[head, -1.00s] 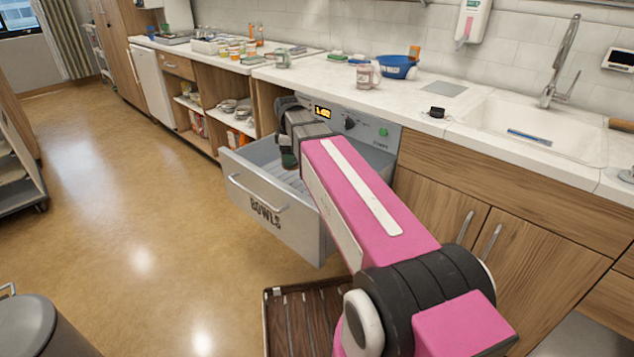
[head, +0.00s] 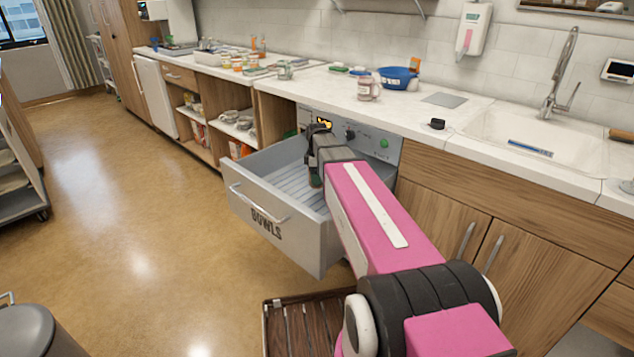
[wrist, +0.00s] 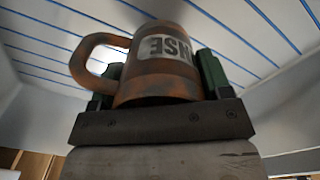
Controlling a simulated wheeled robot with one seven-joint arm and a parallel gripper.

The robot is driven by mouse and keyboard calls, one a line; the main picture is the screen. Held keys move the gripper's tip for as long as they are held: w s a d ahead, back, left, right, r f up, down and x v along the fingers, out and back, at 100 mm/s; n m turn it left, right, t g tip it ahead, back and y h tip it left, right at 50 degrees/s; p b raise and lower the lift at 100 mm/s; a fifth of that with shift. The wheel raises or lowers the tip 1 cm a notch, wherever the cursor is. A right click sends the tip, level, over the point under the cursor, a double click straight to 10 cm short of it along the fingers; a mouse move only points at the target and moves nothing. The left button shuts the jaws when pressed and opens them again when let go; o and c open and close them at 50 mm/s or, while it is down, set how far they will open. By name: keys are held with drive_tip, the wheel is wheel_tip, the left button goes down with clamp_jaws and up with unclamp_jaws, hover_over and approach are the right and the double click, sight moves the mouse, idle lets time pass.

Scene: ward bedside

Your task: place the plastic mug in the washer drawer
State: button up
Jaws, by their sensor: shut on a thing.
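A brown-orange mug (wrist: 160,75) with a pale label reading "NSE" shows in the wrist view. Its handle points left. My gripper (wrist: 155,85) is shut on the mug, with a green finger on each side of its body. The washer drawer (head: 265,215), marked "BOWLS", is pulled open in the head view. My gripper (head: 314,178) is over the drawer's right part, close to the washer front. The mug is hidden there by my arm. In the wrist view the drawer's blue-lined floor (wrist: 40,35) lies behind the mug. I cannot tell whether the mug touches it.
A sink (head: 540,138) is at the right. A brown slatted rack (head: 300,325) is below my arm.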

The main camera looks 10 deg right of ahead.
drive_tip(key=shift+f, duration=1.6)
drive_tip(key=shift+f, duration=0.1)
drive_tip(key=o, duration=1)
wheel_tip(320, 180, up, 12)
drive_tip(key=shift+s, duration=0.1)
